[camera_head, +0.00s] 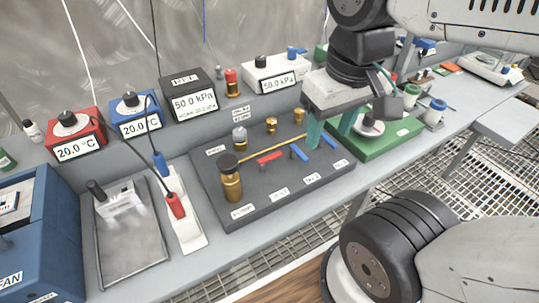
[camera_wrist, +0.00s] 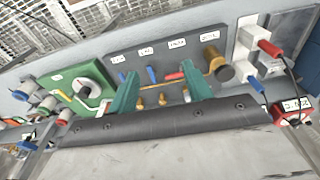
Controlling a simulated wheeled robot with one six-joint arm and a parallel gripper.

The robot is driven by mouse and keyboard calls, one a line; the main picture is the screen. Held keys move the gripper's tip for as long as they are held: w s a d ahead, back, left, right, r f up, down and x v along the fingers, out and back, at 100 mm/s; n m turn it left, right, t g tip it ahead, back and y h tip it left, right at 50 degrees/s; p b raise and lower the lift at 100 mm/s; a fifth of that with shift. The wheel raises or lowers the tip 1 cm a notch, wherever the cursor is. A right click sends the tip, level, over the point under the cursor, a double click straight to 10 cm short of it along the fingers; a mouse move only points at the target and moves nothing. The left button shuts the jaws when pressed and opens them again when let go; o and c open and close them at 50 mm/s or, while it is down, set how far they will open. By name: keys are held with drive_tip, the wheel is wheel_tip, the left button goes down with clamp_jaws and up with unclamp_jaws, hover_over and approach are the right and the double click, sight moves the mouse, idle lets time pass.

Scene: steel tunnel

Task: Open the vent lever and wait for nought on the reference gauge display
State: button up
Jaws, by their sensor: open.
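The dark manifold board (camera_head: 225,185) carries a red lever (camera_head: 270,157), a blue lever (camera_head: 299,152) and another blue lever (camera_head: 328,141). Their small labels are too blurred to tell which is the vent lever. My gripper (camera_head: 331,132) is open above the board's right part. In the wrist view, my gripper (camera_wrist: 159,74) has its teal fingers apart, with one blue lever (camera_wrist: 151,75) and the red lever (camera_wrist: 174,76) appearing between them. I cannot tell any contact. The black reference gauge (camera_head: 193,103) reads 50.0 kPa.
A white gauge (camera_head: 272,82) also reads 50.0 kPa. Red (camera_head: 77,148) and blue (camera_head: 136,124) boxes read 20.0 °C. A brass post with a dark knob (camera_head: 231,182) stands at the board's left. A green box (camera_head: 395,138) lies right of the board. Thin cables hang behind.

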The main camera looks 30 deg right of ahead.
drive_tip(key=shift+f, duration=0.15)
drive_tip(key=c, duration=1)
drive_tip(key=shift+w+f+g, duration=0.25)
drive_tip(key=shift+f+g, duration=0.05)
drive_tip(key=shift+g, duration=0.1)
clamp_jaws()
drive_tip(key=w+f+g, duration=0.1)
drive_tip(key=w+f, duration=0.3)
drive_tip(key=w, duration=0.9)
drive_tip(key=w+f+g, duration=0.2)
drive_tip(key=w+f, duration=0.3)
drive_tip(key=w, duration=0.8)
drive_tip(key=shift+a, duration=0.35)
drive_tip(key=shift+s, duration=0.1)
